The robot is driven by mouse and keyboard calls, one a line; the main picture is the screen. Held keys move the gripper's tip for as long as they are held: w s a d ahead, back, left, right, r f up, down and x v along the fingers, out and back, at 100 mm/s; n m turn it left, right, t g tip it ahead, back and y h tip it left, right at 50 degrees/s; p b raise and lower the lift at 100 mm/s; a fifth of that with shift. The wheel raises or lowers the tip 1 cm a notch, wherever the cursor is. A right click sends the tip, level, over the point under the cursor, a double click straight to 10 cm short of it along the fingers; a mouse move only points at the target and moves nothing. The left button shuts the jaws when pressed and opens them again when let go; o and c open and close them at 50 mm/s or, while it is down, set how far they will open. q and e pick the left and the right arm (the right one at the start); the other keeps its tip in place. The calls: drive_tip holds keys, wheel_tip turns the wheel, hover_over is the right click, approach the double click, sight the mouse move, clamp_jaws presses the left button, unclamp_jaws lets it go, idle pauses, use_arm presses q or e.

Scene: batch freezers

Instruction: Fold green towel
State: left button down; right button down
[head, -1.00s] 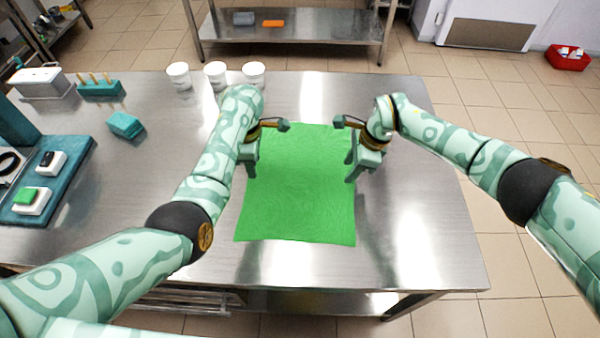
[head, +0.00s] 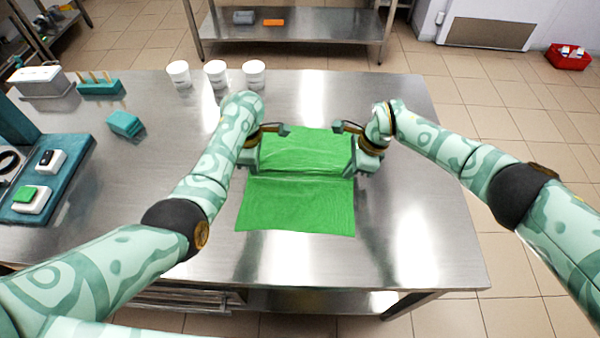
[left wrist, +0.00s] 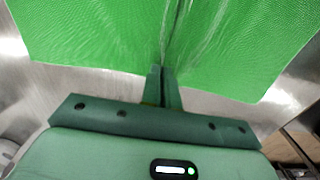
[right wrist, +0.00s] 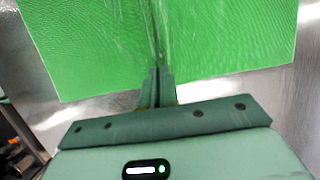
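The green towel (head: 296,206) lies on the steel table, with a raised crease running across its middle from side to side. My left gripper (head: 251,171) is shut on the towel's left edge at that crease. My right gripper (head: 351,172) is shut on the right edge, opposite. In the left wrist view the towel (left wrist: 100,40) is pinched between the closed fingers (left wrist: 164,78), with folds running away from them. In the right wrist view the towel (right wrist: 230,35) is likewise gathered between the closed fingers (right wrist: 158,78). The towel's far and near parts lie spread on either side of the crease.
Several white cups (head: 215,72) stand at the table's back edge. A teal block (head: 125,123), a teal holder (head: 100,85) and a teal tray (head: 60,185) are at the left. The steel table (head: 420,215) is clear right of the towel.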

use_arm(q)
drive_tip(key=shift+s+f, duration=0.1)
use_arm(e)
drive_tip(key=shift+d+f, duration=0.1)
